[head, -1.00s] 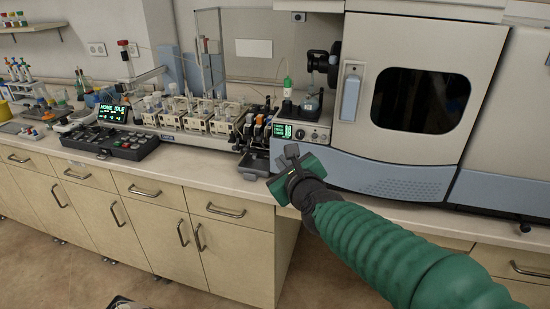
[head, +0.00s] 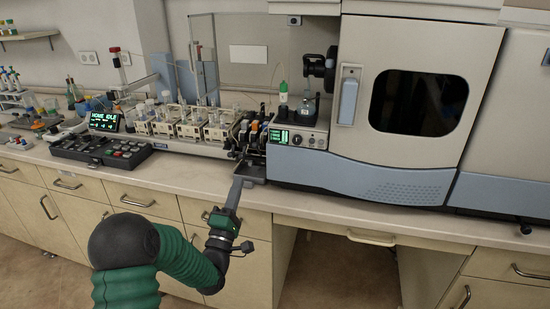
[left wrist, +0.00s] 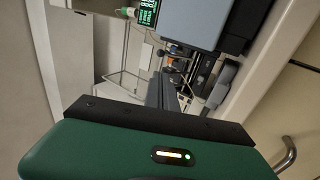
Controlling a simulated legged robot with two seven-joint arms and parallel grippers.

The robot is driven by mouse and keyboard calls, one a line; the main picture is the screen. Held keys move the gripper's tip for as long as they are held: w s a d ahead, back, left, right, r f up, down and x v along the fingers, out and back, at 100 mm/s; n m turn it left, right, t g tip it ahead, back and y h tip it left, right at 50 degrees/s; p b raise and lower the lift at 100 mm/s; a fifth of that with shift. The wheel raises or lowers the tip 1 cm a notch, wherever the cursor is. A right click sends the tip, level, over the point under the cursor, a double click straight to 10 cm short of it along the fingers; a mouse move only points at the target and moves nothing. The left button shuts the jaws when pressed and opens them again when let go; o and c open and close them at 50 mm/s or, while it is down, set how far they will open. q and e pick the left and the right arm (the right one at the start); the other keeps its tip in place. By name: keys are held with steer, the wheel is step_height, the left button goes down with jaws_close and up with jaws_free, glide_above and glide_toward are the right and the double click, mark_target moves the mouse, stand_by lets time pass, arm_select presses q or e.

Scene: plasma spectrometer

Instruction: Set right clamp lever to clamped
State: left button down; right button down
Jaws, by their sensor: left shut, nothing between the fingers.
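The pump head (head: 255,134) with a row of small dark clamp levers and orange and pale parts stands left of the large instrument. Which lever is the right one, and its position, is too small to tell. My left gripper (head: 238,182) is shut and empty, at the counter's front edge, just before and below the pump's grey tray. It is apart from the levers. In the left wrist view, the shut fingers (left wrist: 166,92) point towards the pump's blue and orange parts (left wrist: 178,58). My right gripper is not in view.
The large spectrometer (head: 420,100) and its green-lit display panel (head: 288,138) stand right of the pump. A row of cream-coloured modules (head: 190,128) and a black keypad (head: 100,150) stand left. The counter's front strip (head: 350,212) is clear.

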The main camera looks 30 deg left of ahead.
arm_select(q)
steer(key=shift+d, duration=0.1)
steer(key=x, duration=1)
steer(key=shift+r, duration=0.15)
